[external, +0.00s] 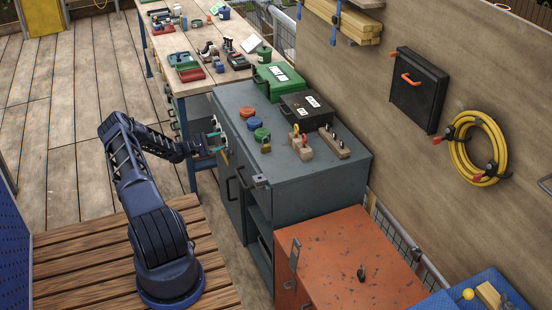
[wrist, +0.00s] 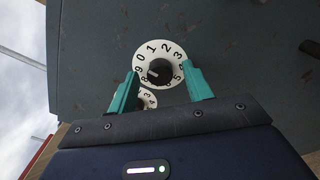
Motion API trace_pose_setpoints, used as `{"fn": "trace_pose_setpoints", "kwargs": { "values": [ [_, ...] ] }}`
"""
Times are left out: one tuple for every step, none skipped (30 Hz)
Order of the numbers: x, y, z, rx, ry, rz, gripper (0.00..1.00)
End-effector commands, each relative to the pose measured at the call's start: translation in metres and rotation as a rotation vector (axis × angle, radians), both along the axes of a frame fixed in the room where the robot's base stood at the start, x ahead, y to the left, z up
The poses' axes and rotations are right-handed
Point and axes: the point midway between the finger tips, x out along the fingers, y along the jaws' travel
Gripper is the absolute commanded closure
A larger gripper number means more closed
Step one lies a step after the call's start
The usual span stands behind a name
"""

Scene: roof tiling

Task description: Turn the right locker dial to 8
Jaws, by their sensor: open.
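In the wrist view a white dial (wrist: 158,46) with black digits and a dark centre knob sits on a dark grey panel. A second numbered dial (wrist: 151,96) shows just below it, mostly hidden by my gripper. My gripper (wrist: 161,75) is open, its teal fingers on either side of the nearer part of the upper dial. I cannot tell whether they touch it or which digit is set. In the external view my gripper (external: 221,146) is at the upper front of the grey locker cabinet (external: 232,178); the dials are small there.
A dark handle (wrist: 311,47) stands out from the panel at the right. On the cabinet top are a green case (external: 279,77), a black case (external: 306,108) and padlocks. An orange cabinet (external: 340,265) stands nearer the camera. A workbench (external: 192,83) lies behind.

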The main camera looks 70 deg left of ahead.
Motion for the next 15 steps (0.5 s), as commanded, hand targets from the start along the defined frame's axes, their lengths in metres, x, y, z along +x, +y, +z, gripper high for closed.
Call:
{"fn": "trace_pose_setpoints", "kwargs": {
  "values": [
    [0.0,0.0001,0.0001,0.0,0.0,0.0,0.5],
    [0.0,0.0001,0.0001,0.0,0.0,0.0,0.5],
    [0.0,0.0001,0.0001,0.0,0.0,0.0,0.5],
    [-0.0001,0.0001,0.0001,0.0,0.0,0.0,0.5],
    [-0.0001,0.0001,0.0001,0.0,0.0,0.0,0.52],
    [-0.0001,0.0001,0.0001,0.0,0.0,0.0,0.59],
    [-0.0001,0.0001,0.0001,0.0,0.0,0.0,0.65],
    [-0.0001,0.0001,0.0001,0.0,0.0,0.0,0.71],
    [-0.0001,0.0001,0.0001,0.0,0.0,0.0,0.79],
    [-0.0001,0.0001,0.0001,0.0,0.0,0.0,0.85],
    [-0.0002,0.0001,0.0001,0.0,0.0,0.0,0.91],
    [-0.0002,0.0001,0.0001,0.0,0.0,0.0,0.94],
    [-0.0002,0.0001,0.0001,0.0,0.0,0.0,0.94],
    [-0.0002,0.0001,0.0001,0.0,0.0,0.0,0.94],
    [-0.0002,0.0001,0.0001,-0.001,0.0,0.0,0.94]
  ]
}}
